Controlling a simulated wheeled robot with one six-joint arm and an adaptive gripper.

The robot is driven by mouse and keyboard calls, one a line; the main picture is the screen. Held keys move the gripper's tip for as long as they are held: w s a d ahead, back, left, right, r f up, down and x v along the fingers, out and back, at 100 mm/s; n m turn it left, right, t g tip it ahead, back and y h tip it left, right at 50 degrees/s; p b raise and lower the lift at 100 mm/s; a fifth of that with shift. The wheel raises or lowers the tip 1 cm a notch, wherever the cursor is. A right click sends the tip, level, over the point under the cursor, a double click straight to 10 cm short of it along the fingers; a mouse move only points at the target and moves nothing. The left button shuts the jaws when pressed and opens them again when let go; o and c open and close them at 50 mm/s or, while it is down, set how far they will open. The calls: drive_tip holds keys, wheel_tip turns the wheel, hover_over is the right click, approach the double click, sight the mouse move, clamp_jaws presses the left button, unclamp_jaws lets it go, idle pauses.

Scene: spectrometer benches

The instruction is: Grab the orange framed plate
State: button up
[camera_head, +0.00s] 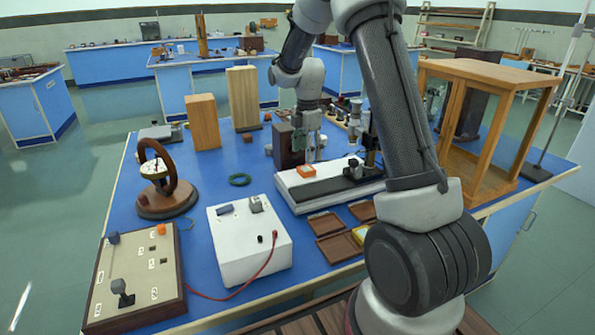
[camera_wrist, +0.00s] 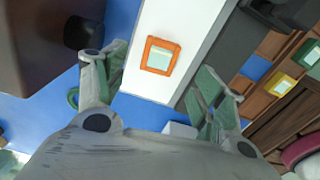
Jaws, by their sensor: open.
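The orange framed plate (camera_head: 306,171) lies flat on the left part of a long white base (camera_head: 293,195) on the blue bench. In the wrist view the plate (camera_wrist: 161,56) is a small orange square with a pale middle, lying on the white surface. My gripper (camera_head: 309,150) is above and just behind the plate in the head view. In the wrist view its two green-padded fingers (camera_wrist: 162,78) are wide apart, with the plate showing in the gap between them. Nothing is held. The gap in height to the plate is hard to judge.
A dark brown block (camera_head: 284,146) stands close on the left of my gripper. A black device (camera_head: 357,170) sits on the base's right part. Open brown cases (camera_head: 333,236) lie in front. A wooden frame (camera_head: 487,72) stands right. A green ring (camera_head: 240,179) lies left.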

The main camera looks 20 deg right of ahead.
sight(306, 168)
wheel_tip(306, 168, down, 6)
drive_tip(key=c, duration=1.1)
